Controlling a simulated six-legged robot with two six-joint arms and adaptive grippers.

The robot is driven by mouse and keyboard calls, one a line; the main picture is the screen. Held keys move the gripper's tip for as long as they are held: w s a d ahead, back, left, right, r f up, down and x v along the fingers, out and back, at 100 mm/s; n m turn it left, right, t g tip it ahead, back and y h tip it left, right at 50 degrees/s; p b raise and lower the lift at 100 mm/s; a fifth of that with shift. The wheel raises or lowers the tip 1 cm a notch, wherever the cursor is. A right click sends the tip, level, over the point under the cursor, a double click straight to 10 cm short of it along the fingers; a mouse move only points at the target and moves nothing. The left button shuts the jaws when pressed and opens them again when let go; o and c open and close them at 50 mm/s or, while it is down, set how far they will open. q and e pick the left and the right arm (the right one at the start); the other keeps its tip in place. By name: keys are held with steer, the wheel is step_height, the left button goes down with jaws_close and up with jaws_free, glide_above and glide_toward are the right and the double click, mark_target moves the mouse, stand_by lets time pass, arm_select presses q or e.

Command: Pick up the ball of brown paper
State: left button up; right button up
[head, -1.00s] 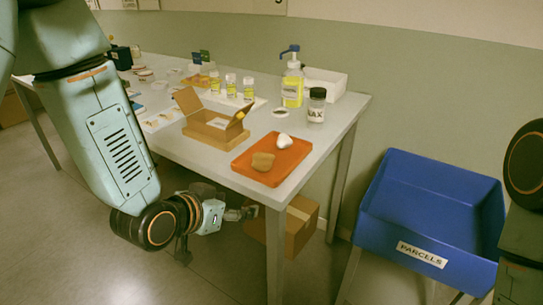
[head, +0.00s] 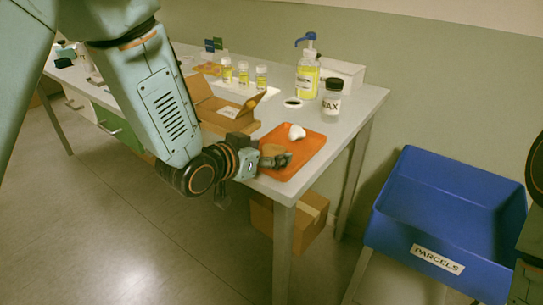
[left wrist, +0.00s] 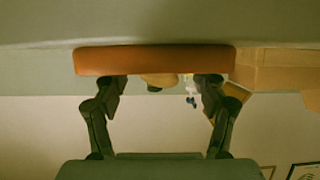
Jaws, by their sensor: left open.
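The ball of brown paper (head: 271,149) lies on the orange tray (head: 307,146), partly hidden behind my left gripper in the head view. My left gripper (head: 277,161) is at the near edge of the tray, just in front of the ball. In the left wrist view, which is upside down, its two fingers (left wrist: 160,88) are spread apart. The brown ball (left wrist: 157,80) shows between them, beyond the tray's edge (left wrist: 150,60). Nothing is held. A white ball (head: 296,131) lies behind the brown one on the tray. My right gripper is out of view.
An open cardboard box (head: 228,115) stands left of the tray. A wax jar (head: 331,101) and a yellow pump bottle (head: 307,79) stand behind it. A blue parcels bin (head: 445,220) is at the right. A carton (head: 312,211) sits below the table (head: 352,115).

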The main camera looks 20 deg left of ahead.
arm_select(q)
steer(key=shift+w+d+f, duration=0.15)
steer(key=shift+w+d, duration=0.5)
steer(key=shift+a, duration=0.3)
steer(key=shift+c, duration=0.3)
steer(key=shift+d, duration=0.25)
steer(key=c, duration=0.6)
steer(key=shift+a, duration=0.2)
steer(key=shift+c, duration=1)
